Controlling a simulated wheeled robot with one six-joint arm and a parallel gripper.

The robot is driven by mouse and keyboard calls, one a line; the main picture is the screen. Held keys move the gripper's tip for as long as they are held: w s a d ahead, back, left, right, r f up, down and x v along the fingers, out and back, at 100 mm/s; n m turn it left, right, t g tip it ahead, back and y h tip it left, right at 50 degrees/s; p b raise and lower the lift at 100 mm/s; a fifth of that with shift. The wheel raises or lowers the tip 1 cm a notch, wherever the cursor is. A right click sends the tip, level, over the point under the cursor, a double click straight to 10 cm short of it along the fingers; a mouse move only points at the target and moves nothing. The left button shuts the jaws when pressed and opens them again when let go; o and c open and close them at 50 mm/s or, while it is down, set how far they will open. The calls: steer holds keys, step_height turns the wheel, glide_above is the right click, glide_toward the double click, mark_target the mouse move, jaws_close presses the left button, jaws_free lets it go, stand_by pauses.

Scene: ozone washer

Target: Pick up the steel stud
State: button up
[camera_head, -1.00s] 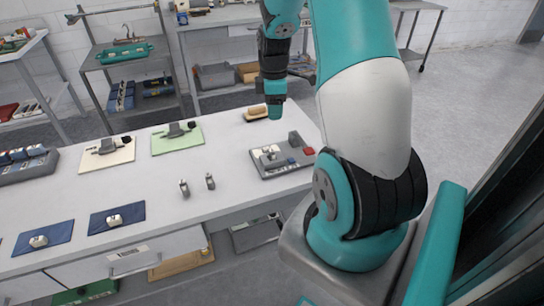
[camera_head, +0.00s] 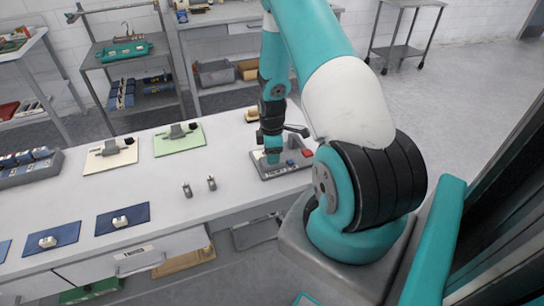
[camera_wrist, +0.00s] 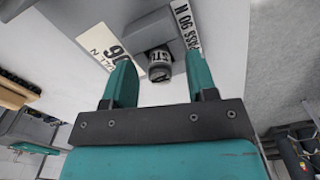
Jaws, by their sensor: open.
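The steel stud (camera_wrist: 159,72) appears to be the short, dark grey round piece at the grey gauge block in the wrist view, partly in shadow. It lies between the lines of my two teal fingers. My gripper (camera_wrist: 160,62) is open around an empty gap; I cannot tell how far the fingertips are from the stud. In the head view my gripper (camera_head: 273,158) points down over the left part of the grey fixture tray (camera_head: 283,174). It hides the stud there.
The white table (camera_head: 165,165) carries two small upright metal pieces (camera_head: 187,190) (camera_head: 211,183), left of the tray. A red block (camera_head: 307,153) sits on the tray's right side. Blue mats (camera_head: 122,219) lie at front left.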

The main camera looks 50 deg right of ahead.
steer(key=shift+f, duration=0.45)
steer(key=shift+c, duration=0.2)
jaws_close()
steer(key=shift+r, duration=0.15)
